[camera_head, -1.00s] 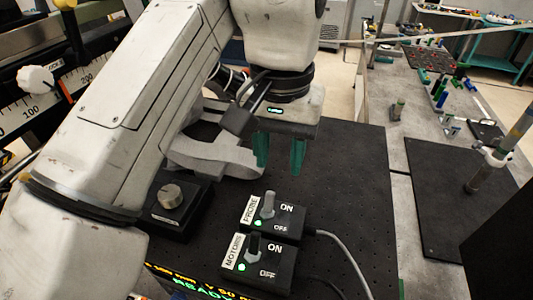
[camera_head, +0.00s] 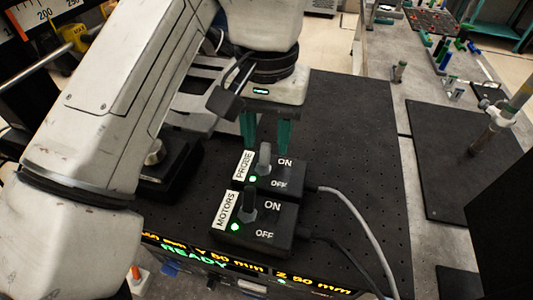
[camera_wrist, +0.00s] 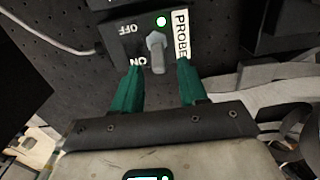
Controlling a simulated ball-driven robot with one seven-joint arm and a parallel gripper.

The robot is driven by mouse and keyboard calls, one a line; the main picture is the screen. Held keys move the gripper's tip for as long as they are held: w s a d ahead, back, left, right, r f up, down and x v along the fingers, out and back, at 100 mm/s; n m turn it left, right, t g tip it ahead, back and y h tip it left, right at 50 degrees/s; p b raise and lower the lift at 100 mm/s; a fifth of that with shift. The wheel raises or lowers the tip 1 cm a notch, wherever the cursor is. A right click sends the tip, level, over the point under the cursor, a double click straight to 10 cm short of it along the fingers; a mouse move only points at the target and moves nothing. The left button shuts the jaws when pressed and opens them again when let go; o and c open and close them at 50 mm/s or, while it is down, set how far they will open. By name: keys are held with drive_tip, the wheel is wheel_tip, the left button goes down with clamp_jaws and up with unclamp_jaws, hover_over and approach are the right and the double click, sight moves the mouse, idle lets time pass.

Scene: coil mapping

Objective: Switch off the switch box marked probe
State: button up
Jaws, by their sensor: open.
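The switch box marked PROBE (camera_head: 288,174) is a black box with a grey toggle lever (camera_head: 265,158), ON and OFF labels and a lit green lamp. The lever leans toward the ON side in the wrist view (camera_wrist: 156,50). My gripper (camera_head: 265,150) has green fingers, open and pointing down just behind the box. In the wrist view my gripper (camera_wrist: 160,75) has one finger on each side of the lever's tip, with gaps. Whether a finger touches the box is unclear.
The MOTORS switch box (camera_head: 262,239), with a dark lever and green lamp, stands right in front of the PROBE box. A grey cable (camera_head: 352,208) runs off to the right. A black knob box (camera_head: 170,172) stands at left. The black perforated board (camera_head: 350,120) is clear behind.

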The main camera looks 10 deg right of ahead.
drive_tip(key=shift+f+b, duration=0.85)
drive_tip(key=shift+f, duration=0.25)
clamp_jaws()
